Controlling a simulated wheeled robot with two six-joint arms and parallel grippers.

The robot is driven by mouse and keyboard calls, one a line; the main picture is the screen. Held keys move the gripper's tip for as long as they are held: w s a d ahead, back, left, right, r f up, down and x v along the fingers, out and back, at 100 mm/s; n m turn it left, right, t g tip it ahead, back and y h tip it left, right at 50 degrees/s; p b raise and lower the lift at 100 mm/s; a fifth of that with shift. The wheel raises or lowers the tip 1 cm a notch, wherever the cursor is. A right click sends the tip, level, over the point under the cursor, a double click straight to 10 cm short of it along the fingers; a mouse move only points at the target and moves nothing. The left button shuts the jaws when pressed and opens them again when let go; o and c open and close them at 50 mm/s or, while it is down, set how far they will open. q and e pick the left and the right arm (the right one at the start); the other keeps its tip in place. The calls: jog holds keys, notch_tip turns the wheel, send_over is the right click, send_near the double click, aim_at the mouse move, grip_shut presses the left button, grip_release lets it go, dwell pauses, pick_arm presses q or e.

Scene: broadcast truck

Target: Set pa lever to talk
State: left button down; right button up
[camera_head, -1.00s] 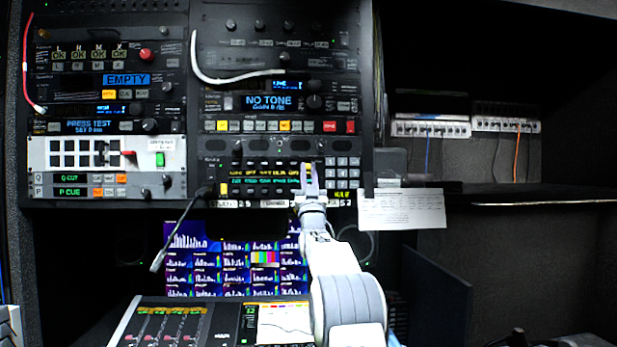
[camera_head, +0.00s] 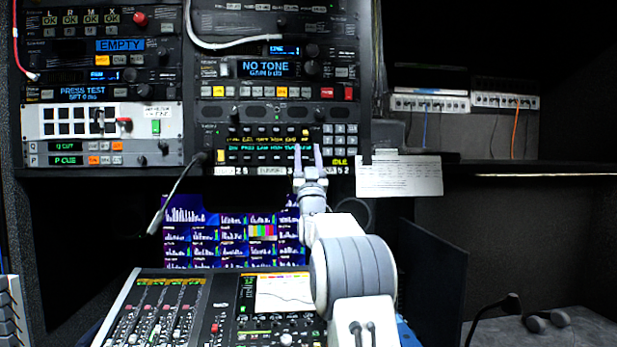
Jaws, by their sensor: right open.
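The intercom panel (camera_head: 217,135) sits low in the right rack, with rows of small dark keys or levers and green and yellow lettering. A small screen on it reads IDLE (camera_head: 340,161). I cannot read which lever is the PA one or its position. One yellow-lit key (camera_head: 305,133) shows just above my fingertips, and a yellow block (camera_head: 221,156) is at the panel's left. My right gripper (camera_head: 308,157) is open and empty, pointing up in front of the panel's lower right part, beside the keypad. Contact with the panel cannot be told. My left gripper is out of view.
A mixing console (camera_head: 225,318) with faders and a screen stands below my right arm. A paper card (camera_head: 400,177) hangs at the right. A gooseneck microphone (camera_head: 508,304) and headset (camera_head: 548,320) are at lower right.

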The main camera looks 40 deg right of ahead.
jog(key=b+v, duration=0.2)
jog(key=v, duration=0.2)
jog(key=shift+s+a+f, duration=0.1)
jog(key=shift+s+f, duration=0.1)
jog(key=shift+f, duration=0.1)
